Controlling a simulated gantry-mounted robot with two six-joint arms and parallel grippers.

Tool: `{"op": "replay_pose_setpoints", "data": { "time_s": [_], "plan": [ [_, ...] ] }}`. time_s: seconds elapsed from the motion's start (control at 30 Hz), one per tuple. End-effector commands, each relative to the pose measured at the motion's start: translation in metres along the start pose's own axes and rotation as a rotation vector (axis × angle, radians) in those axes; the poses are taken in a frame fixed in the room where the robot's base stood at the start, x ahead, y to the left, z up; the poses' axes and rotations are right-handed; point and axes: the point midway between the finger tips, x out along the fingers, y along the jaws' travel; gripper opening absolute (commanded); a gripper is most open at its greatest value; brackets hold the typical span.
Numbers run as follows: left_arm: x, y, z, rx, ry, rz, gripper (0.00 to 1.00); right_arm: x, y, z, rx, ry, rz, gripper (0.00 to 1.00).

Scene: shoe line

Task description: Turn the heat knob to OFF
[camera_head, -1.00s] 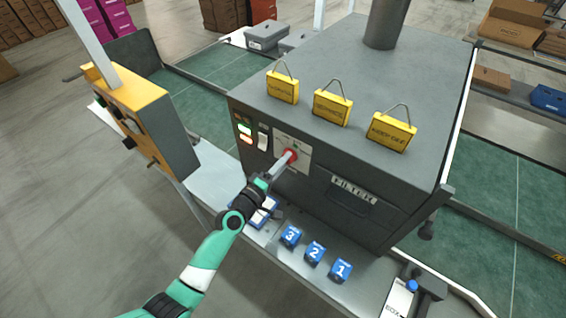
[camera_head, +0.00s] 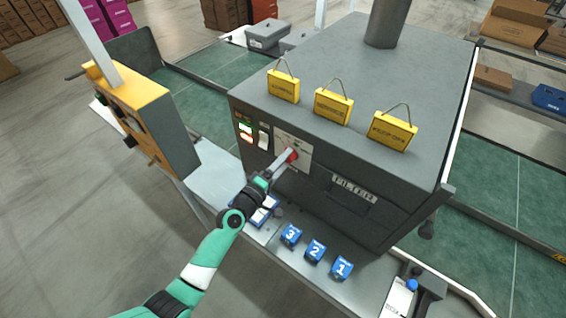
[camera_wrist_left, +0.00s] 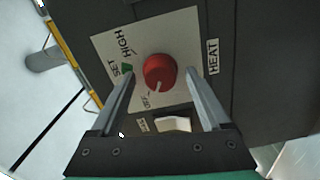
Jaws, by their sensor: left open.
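The red heat knob (camera_head: 291,155) sits on a pale plate on the front of the dark grey machine (camera_head: 345,180). In the left wrist view the knob (camera_wrist_left: 160,72) shows the labels SET, HIGH and OFF around it, with HEAT beside the plate. A white mark on the knob points to the lower side, towards the OFF label (camera_wrist_left: 148,101). My left gripper (camera_head: 283,159) is open in front of the knob. In the left wrist view its two fingers stand either side of the knob, with visible gaps. My right gripper is not in view.
A white rocker switch (camera_wrist_left: 174,124) is close below the knob in the wrist view. Blue numbered blocks (camera_head: 315,250) stand on the ledge below. Yellow tags (camera_head: 333,105) stand on top of the machine. An orange-topped post unit (camera_head: 150,120) is at the left.

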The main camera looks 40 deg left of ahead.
Motion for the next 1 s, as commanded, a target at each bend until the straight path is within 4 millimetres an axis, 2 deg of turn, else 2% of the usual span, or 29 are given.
{"op": "replay_pose_setpoints", "data": {
  "time_s": [0.17, 0.5, 0.6, 0.73, 1.0],
  "plan": [
    [-0.013, 0.0, 0.0, 0.0, 0.0, -0.002, 0.8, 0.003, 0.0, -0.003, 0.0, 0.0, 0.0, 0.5],
    [-0.09, -0.001, 0.0, -0.001, 0.001, -0.002, 0.8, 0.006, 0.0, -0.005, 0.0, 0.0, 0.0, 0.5],
    [-0.105, -0.002, 0.0, 0.0, 0.002, -0.001, 0.8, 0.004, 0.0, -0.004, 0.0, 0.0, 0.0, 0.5],
    [-0.116, -0.001, 0.0, 0.0, 0.001, -0.001, 0.8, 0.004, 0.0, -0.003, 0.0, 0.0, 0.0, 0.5],
    [-0.116, 0.0, 0.0, 0.0, 0.0, 0.0, 0.8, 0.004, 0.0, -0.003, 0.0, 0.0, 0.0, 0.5]
  ]
}}
